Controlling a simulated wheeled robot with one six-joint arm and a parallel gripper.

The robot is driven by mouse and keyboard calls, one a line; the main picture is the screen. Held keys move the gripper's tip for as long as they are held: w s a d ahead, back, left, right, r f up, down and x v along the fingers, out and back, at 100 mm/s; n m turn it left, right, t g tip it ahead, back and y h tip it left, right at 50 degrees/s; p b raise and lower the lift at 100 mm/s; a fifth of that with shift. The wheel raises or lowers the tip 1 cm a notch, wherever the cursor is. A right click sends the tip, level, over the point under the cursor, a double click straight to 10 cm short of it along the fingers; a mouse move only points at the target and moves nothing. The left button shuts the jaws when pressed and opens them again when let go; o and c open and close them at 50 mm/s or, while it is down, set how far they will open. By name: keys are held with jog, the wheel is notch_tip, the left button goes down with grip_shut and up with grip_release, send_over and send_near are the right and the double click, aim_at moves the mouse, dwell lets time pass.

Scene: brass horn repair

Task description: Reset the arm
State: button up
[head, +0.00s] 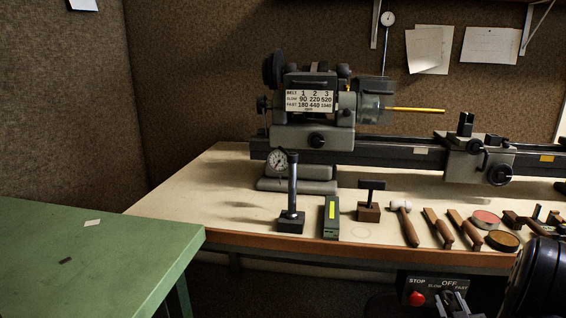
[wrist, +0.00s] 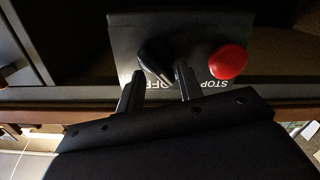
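My gripper (head: 455,303) is low at the bench front, before the dark switch panel (head: 432,280). In the wrist view the panel (wrist: 210,28) appears upside down, with the black rotary knob (wrist: 157,52) and the red stop button (wrist: 228,62). The two fingers of my gripper (wrist: 158,76) are apart and hold nothing I can see; the knob shows beyond and between their tips. I cannot tell whether they touch it. The knob's white mark points toward the OFF lettering. In the head view the red button (head: 417,298) is clear, while my gripper covers the knob area.
A lathe (head: 318,130) stands on the pale bench (head: 190,200), with a brass-coloured rod (head: 415,109) jutting right. A green table (head: 90,255) is at left.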

jog(key=shift+d+r+m+p, duration=0.1)
jog(key=shift+d+m+p, duration=0.05)
jog(key=shift+m+p, duration=1.1)
